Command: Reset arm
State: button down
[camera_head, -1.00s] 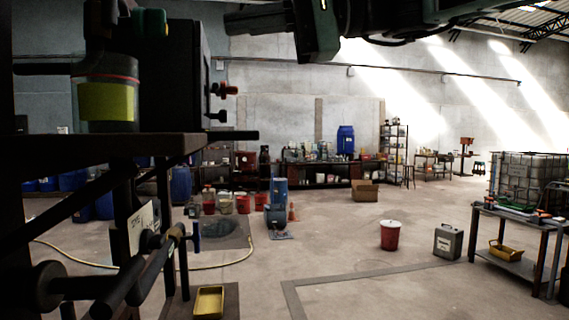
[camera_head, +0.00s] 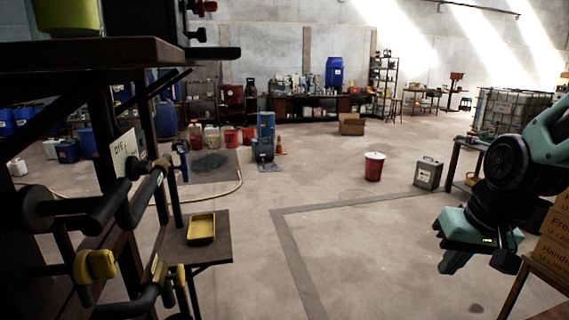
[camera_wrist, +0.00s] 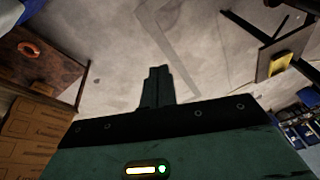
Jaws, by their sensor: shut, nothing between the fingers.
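My gripper (camera_head: 452,262) hangs at the right of the head view, its fingers pointing down toward the lower left. My teal and black arm reaches in from the right edge above it. In the wrist view my gripper's fingers (camera_wrist: 157,75) are together, with nothing between them, over bare floor. The gripper touches no object that I can see.
Close on the left stands a dark frame with pipes and yellow-handled valves (camera_head: 95,266). A yellow tray (camera_head: 201,228) sits on a low stand. Cardboard boxes (camera_head: 553,240) are close at the right, beside my arm. A red bucket (camera_head: 374,167) and grey can (camera_head: 428,173) stand on open floor.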

jog(key=s+d+f+n+h, duration=0.1)
jog(key=s+d+f+n, duration=0.1)
jog(key=s+d+f, duration=0.25)
jog(key=s+a+r+n+g, duration=0.1)
jog(key=s+a+n, duration=0.2)
jog(key=s+a, duration=0.3)
jog(key=s+a+n+g+b, duration=0.1)
jog(key=s+a+n, duration=0.3)
jog(key=a, duration=0.9)
jog(key=s+g, duration=0.1)
jog(key=s, duration=0.2)
jog(key=shift+s+r+y, duration=0.25)
jog(key=shift+r+y, duration=0.05)
jog(key=shift+r, duration=0.05)
dwell(0.8)
